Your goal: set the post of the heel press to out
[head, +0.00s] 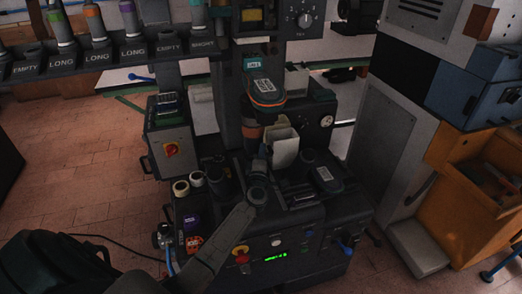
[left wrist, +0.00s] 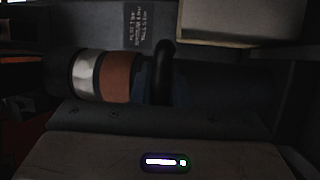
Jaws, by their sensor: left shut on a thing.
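The heel press (head: 300,225) is a dark machine in the middle of the head view, with a tall column behind its bed. A round dark part with an orange band (head: 252,132) stands at the column and looks like the post. The left wrist view shows a dark cylinder with a silver band and an orange band (left wrist: 118,77), lying across the picture beside a dark ring. My left gripper (head: 283,140), pale, reaches in over the bed beside the orange-banded part. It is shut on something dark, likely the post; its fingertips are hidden. My right gripper is not in view.
A rack (head: 110,55) of labelled tools runs across the upper left. A grey box with a red switch (head: 171,149) stands left of the press. Tape rolls (head: 181,188) lie on the press's left side. A grey cabinet (head: 380,125) and an orange bin (head: 470,200) stand right.

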